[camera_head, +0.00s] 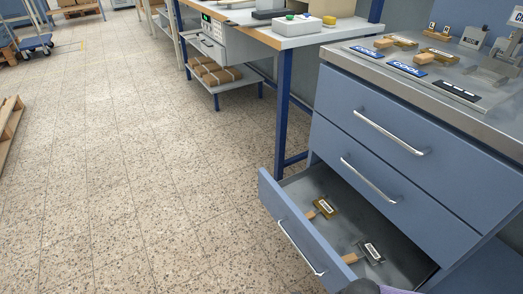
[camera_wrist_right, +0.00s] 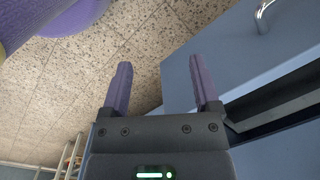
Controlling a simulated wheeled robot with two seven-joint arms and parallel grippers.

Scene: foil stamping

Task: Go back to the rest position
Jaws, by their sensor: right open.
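My right gripper (camera_wrist_right: 162,88) shows in the right wrist view with its two purple fingers spread apart and nothing between them. Tiled floor and the blue cabinet front lie behind the fingers. In the head view only a small purple-grey part of my arm shows at the bottom edge, by the open drawer. My left gripper is not in the head view. The bottom drawer (camera_head: 292,240) of the blue cabinet is pulled open. A gold stamp with a wooden handle (camera_head: 323,207) and a silver stamp with a wooden handle (camera_head: 371,252) lie in it, apart.
The cabinet top (camera_head: 340,57) holds two brass stamps, blue COOL labels (camera_head: 407,69) and a dark plate (camera_head: 457,90). A workbench (camera_head: 300,40) with a lower shelf of boxes stands behind. A pallet (camera_head: 8,120) lies at left. The floor between is clear.

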